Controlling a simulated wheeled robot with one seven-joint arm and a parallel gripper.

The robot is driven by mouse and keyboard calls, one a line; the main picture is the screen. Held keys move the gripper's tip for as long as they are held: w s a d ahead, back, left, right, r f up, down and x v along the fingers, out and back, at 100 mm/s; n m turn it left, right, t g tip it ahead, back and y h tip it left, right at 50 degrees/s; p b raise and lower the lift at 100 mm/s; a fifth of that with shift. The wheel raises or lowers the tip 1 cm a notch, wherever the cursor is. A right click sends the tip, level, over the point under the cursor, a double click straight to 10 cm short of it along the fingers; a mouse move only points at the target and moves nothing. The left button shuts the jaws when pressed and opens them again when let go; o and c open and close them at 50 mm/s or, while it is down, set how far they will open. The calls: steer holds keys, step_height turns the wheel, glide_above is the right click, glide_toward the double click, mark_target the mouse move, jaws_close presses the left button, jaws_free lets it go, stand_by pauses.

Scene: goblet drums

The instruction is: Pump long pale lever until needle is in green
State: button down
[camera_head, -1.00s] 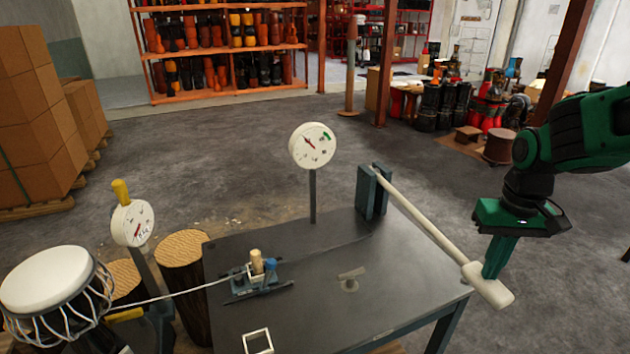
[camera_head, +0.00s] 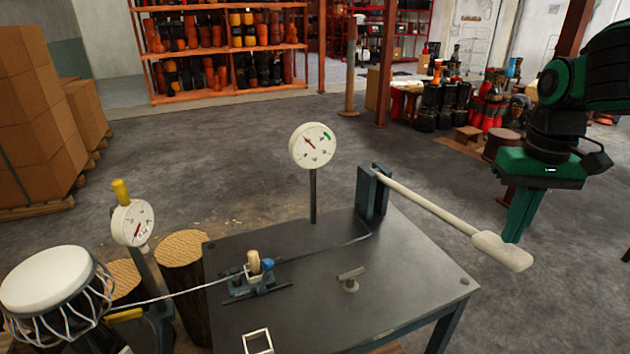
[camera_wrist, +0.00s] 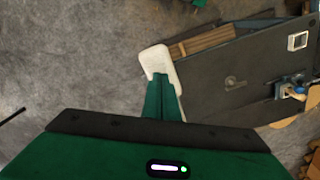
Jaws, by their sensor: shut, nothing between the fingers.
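The long pale lever (camera_head: 430,205) runs from its dark blue upright bracket (camera_head: 373,192) out past the table's right edge. It ends in a thick pale grip (camera_head: 502,250). My green gripper (camera_head: 512,240) is shut and empty, with its tips at the grip's far side; whether they touch cannot be told. In the wrist view the grip (camera_wrist: 157,60) shows just beyond my fingers (camera_wrist: 162,85).
The dark table (camera_head: 330,290) carries a small blue clamp device (camera_head: 256,274), a small T-shaped handle (camera_head: 350,278) and a white square frame (camera_head: 257,341). A second gauge (camera_head: 132,222) and a roped drum (camera_head: 50,285) are at left. Floor right of the table is open.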

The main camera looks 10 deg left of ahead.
stand_by(0.5)
step_height(320, 180, down, 18)
steer(key=r, duration=0.1)
step_height(320, 180, up, 16)
steer(key=shift+s+d+r, duration=0.1)
steer(key=shift+r, duration=0.45)
stand_by(1.1)
stand_by(0.5)
steer(key=shift+f, duration=8.8)
steer(key=r, duration=1.7)
steer(key=shift+s+d+r, duration=0.1)
steer(key=shift+s+r, duration=0.1)
steer(key=shift+r, duration=0.1)
